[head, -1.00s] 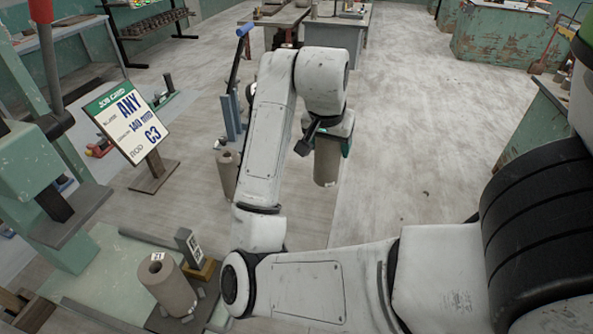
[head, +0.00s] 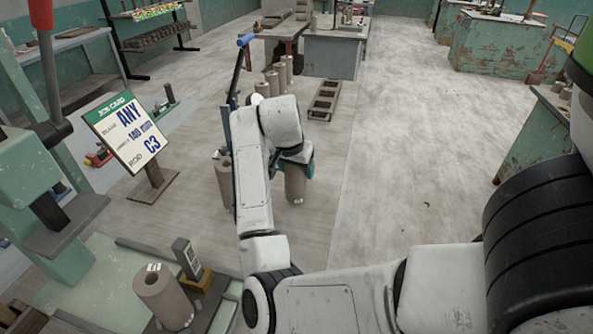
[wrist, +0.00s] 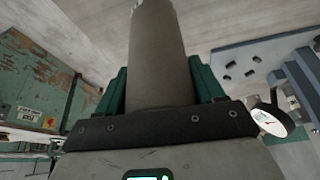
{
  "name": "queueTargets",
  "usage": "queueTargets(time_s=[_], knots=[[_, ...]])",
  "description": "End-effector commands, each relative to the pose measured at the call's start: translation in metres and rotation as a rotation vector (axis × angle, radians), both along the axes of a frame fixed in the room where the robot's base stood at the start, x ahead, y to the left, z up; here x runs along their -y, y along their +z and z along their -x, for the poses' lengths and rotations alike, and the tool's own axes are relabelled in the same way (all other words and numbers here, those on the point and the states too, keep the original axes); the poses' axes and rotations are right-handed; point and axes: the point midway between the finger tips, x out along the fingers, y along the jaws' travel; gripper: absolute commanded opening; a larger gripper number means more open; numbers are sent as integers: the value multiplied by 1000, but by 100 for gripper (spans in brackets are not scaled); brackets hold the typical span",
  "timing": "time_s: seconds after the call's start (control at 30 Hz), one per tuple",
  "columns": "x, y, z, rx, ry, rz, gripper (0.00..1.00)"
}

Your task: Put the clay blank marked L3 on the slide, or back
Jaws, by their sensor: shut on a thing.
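My gripper (head: 298,158) is shut on a grey-brown clay cylinder (head: 295,184) and holds it upright. It also shows between the green fingers in the wrist view (wrist: 157,55). No mark is readable on the held cylinder, so I cannot tell whether it is L3. Whether its lower end touches anything is unclear. A similar cylinder (head: 224,183) stands just left of my arm. Another, with a hole and a small tag (head: 163,298), stands at the lower left beside a grey upright block. I cannot tell which part is the slide.
Several more cylinders (head: 272,84) stand in a row beyond my gripper, with a dark sectioned rack (head: 323,101) to their right. A blue-handled lever (head: 245,41) rises behind my arm. A job card (head: 127,131) stands left. The floor at right (head: 410,150) is clear.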

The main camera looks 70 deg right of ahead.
Motion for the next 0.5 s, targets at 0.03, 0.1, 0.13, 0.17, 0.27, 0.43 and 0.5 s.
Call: queueTargets(time_s=[0.03, 0.1, 0.13, 0.17, 0.27, 0.43, 0.5], knots=[[0, -5, 0, -2, 1, 2, 4], [0, -11, 0, -1, 0, 2, 4], [0, -12, 0, 0, 0, 2, 4], [0, -13, 0, 1, 0, 2, 4], [0, -13, 0, 2, 0, 3, 4], [0, -15, 0, 1, -1, 3, 4], [0, -16, 0, 1, 0, 1, 70]])
